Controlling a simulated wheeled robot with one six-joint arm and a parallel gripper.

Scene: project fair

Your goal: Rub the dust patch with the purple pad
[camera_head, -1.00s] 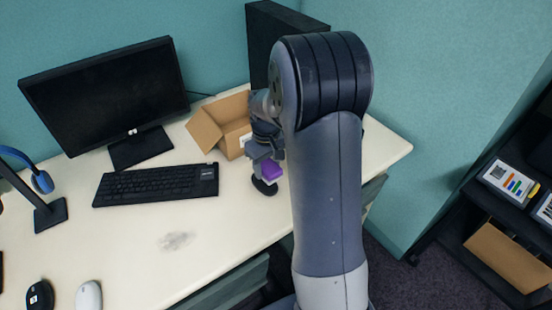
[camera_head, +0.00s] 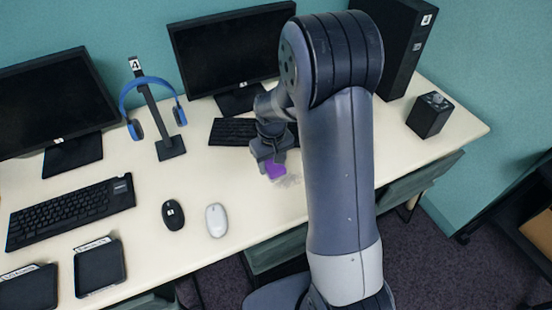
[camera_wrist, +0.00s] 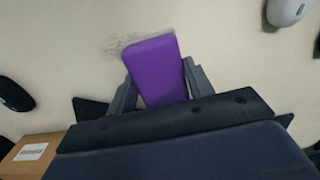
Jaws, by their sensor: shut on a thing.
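The purple pad (camera_head: 275,170) is held in my gripper (camera_head: 271,158), low over the desk. In the wrist view the purple pad (camera_wrist: 157,72) sits between the two fingers of my gripper (camera_wrist: 158,82), which is shut on it. The dust patch (camera_head: 290,181) is a grey smudge on the cream desk, just beside the pad on its lower right. In the wrist view the dust patch (camera_wrist: 125,42) shows at the pad's far left edge, and the pad hides part of it. I cannot tell whether the pad touches the desk.
A keyboard (camera_head: 232,132) and monitor (camera_head: 225,50) stand behind my gripper. A white mouse (camera_head: 216,220) and black mouse (camera_head: 173,215) lie to the left, near a headphone stand (camera_head: 170,148). A black box (camera_head: 429,115) stands at the right. A cardboard box (camera_wrist: 30,152) shows in the wrist view.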

